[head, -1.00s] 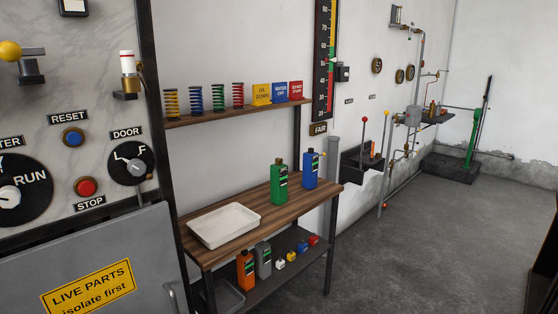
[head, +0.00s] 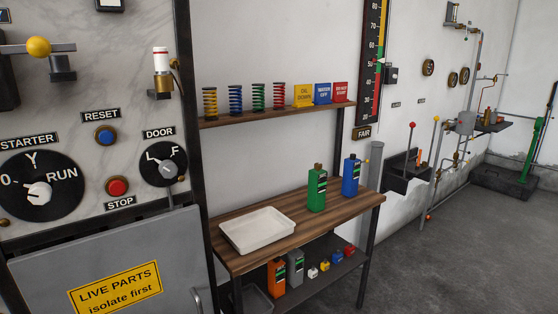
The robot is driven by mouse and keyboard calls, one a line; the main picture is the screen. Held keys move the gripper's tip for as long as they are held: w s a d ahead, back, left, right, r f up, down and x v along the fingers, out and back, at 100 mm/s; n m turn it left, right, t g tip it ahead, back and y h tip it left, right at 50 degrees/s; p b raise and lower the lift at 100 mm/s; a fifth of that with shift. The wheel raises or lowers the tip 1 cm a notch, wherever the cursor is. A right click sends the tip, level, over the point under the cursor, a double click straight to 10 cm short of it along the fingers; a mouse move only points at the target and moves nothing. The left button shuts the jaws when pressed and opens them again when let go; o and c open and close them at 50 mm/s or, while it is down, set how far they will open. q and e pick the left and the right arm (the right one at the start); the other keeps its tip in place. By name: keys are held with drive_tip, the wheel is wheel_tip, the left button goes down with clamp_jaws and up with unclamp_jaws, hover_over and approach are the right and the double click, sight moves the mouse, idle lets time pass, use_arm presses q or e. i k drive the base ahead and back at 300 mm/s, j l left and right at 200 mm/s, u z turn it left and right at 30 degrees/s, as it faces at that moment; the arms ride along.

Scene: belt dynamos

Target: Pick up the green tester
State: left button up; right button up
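The green tester (head: 317,188) stands upright on the wooden top of the workbench (head: 225,260), toward its right part. A blue tester (head: 351,177) of similar shape stands just right of it and a little further back. A white tray (head: 258,231) lies on the bench top to the left of the green tester. Neither of my grippers shows in the head view.
Orange (head: 277,275) and grey (head: 295,266) testers stand on the lower shelf with several small blocks. A wall shelf (head: 280,114) above holds coloured springs and signs. A grey cabinet (head: 60,275) stands at the left. Grey floor (head: 450,250) is open at the right.

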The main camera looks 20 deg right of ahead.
sight(317, 180)
drive_tip(key=i+l+u, duration=0.1)
drive_tip(key=l, duration=0.2)
drive_tip(key=i+l+u, duration=0.15)
drive_tip(key=l, duration=0.2)
drive_tip(key=i+l+u, duration=0.1)
drive_tip(key=l, duration=0.25)
drive_tip(key=i+l+u, duration=0.1)
drive_tip(key=i+l, duration=0.15)
drive_tip(key=i+l+u, duration=0.15)
drive_tip(key=l, duration=0.35)
drive_tip(key=l+u, duration=0.1)
drive_tip(key=l, duration=0.25)
